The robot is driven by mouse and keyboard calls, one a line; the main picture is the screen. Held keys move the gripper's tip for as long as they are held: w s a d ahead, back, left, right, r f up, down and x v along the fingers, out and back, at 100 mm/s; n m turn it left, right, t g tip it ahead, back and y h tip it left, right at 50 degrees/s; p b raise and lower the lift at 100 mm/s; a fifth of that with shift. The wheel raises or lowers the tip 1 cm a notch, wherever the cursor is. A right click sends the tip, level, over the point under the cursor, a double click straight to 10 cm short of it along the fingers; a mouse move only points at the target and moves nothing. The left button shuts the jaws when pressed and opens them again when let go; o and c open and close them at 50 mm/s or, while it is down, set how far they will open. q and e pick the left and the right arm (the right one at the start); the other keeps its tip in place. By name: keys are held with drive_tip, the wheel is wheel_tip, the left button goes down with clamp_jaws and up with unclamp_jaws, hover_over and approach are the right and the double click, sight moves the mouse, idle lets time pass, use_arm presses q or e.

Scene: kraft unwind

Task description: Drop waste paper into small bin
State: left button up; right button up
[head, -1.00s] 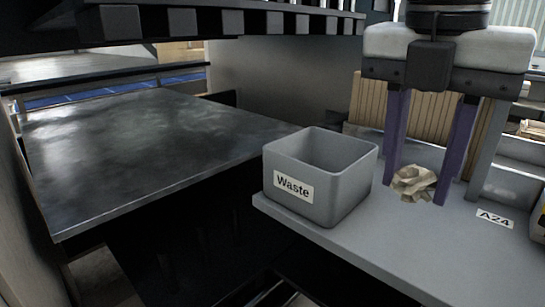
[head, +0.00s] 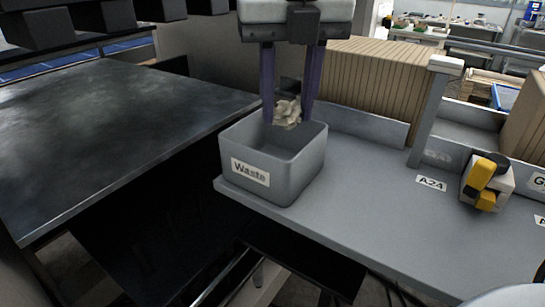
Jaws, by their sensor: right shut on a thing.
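The grey bin labelled "Waste" (head: 289,180) stands upright on the left corner of the grey shelf top. My right gripper (head: 288,113) points down over the bin's back part, with its two purple fingers on either side of the crumpled beige waste paper (head: 287,111). The gripper is shut on the paper and holds it at about the height of the bin's rim. I cannot tell whether the paper is just above the opening or slightly behind it. My left gripper is not in view.
A dark metal table (head: 100,130) lies to the left. Upright cardboard sheets (head: 375,85) stand behind the shelf. A yellow and black tool on a white block (head: 487,182) sits at the right, near the A24 label (head: 431,183). The shelf's middle is clear.

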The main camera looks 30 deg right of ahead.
drive_tip(key=shift+f, duration=0.85)
drive_tip(key=o, duration=1.1)
drive_tip(key=r, duration=0.3)
drive_tip(key=s+r, duration=0.1)
drive_tip(key=r, duration=0.6)
drive_tip(key=shift+s+a+r, duration=0.15)
drive_tip(key=shift+s+a, duration=0.05)
drive_tip(key=shift+a, duration=0.1)
